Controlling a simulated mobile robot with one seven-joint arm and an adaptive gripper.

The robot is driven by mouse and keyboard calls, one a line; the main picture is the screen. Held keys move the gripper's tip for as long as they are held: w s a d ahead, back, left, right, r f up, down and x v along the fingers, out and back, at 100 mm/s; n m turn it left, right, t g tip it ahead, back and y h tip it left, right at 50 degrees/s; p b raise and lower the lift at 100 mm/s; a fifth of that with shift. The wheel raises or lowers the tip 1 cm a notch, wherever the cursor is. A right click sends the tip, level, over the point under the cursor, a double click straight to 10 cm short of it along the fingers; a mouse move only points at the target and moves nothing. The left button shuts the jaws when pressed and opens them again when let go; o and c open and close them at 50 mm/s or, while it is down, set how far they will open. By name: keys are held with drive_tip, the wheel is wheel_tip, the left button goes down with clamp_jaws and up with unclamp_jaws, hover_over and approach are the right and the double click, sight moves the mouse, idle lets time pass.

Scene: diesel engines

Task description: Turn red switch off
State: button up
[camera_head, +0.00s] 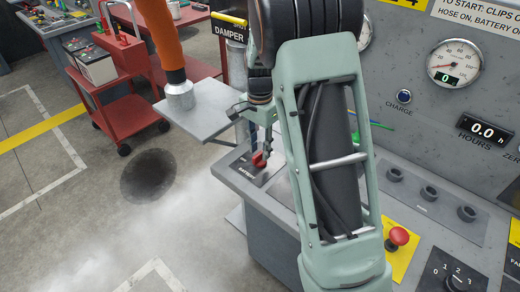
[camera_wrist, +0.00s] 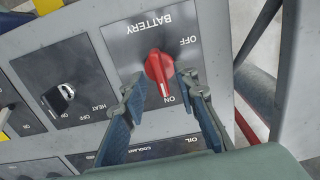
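The red switch (camera_wrist: 158,68) is a rotary knob on a dark plate marked BATTERY, which appears upside down in the wrist view. Its narrow end with a pale mark points down toward ON; OFF is at the plate's upper right. My gripper (camera_wrist: 162,88) is open, with one blue-grey finger on each side of the knob's lower end. I cannot tell whether either finger touches it. In the head view the red switch (camera_head: 259,160) is at the console's left corner, with my gripper (camera_head: 258,143) just above it, partly hidden by my arm.
A black HEAT switch (camera_wrist: 58,98) sits beside the battery plate. On the console are a red mushroom button (camera_head: 398,236) on a yellow plate and a black numbered dial (camera_head: 454,278). A gauge (camera_head: 454,62) is on the upright panel. A red cart (camera_head: 110,95) stands at the left.

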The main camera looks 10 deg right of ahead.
drive_tip(key=shift+f, duration=0.5)
drive_tip(key=shift+c, duration=0.3)
clamp_jaws()
drive_tip(key=shift+n, duration=0.4)
drive_tip(key=n+b, duration=0.1)
drive_tip(key=n, duration=0.4)
drive_tip(key=shift+n, duration=0.4)
drive_tip(key=n, duration=0.6)
drive_tip(key=shift+b, duration=0.3)
drive_tip(key=n, duration=0.5)
drive_tip(key=shift+n, duration=0.3)
